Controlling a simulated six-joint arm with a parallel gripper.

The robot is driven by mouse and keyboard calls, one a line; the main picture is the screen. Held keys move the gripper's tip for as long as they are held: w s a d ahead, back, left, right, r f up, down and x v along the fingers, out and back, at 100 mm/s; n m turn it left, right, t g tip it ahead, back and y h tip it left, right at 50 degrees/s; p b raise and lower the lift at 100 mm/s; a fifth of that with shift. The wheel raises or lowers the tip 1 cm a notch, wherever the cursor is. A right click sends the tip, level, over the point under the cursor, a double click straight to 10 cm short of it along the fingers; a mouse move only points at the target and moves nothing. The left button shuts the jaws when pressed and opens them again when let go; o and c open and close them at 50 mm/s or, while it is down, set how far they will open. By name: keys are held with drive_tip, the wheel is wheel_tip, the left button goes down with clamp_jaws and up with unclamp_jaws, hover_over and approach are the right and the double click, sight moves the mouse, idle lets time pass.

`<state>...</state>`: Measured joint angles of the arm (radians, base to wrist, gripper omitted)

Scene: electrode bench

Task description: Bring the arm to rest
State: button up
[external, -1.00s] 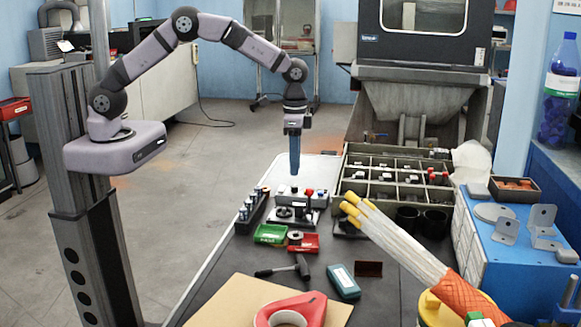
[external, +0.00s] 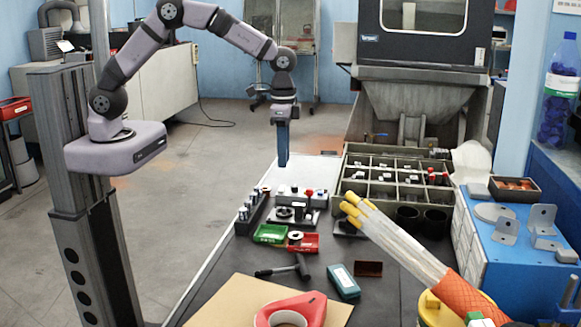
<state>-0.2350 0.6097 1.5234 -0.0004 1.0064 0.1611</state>
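My gripper (external: 283,160) hangs from my arm, pointing straight down, above the far left part of the bench (external: 240,285). Its long blue fingers show as one narrow blue strip, so I cannot see a gap between them. I see nothing below the fingertips that they hold. The gripper is apart from the objects on the bench.
A rack of metal cylinders (external: 250,212) and a fixture with a red knob (external: 298,208) stand nearest the gripper. Green (external: 270,233) and red trays (external: 308,243) lie in front. A compartment box (external: 395,185) stands to the right. Open floor lies to the left.

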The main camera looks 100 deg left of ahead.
drive_tip(key=s+d, duration=0.5)
drive_tip(key=s, duration=0.7)
drive_tip(key=s+d+r+p, duration=0.1)
drive_tip(key=s+d, duration=0.5)
drive_tip(key=s, duration=0.6)
drive_tip(key=shift+r+m, duration=0.3)
drive_tip(key=shift+m, duration=0.1)
drive_tip(key=shift+s+f, duration=0.1)
wheel_tip(320, 180, down, 16)
drive_tip(key=b, duration=1.6)
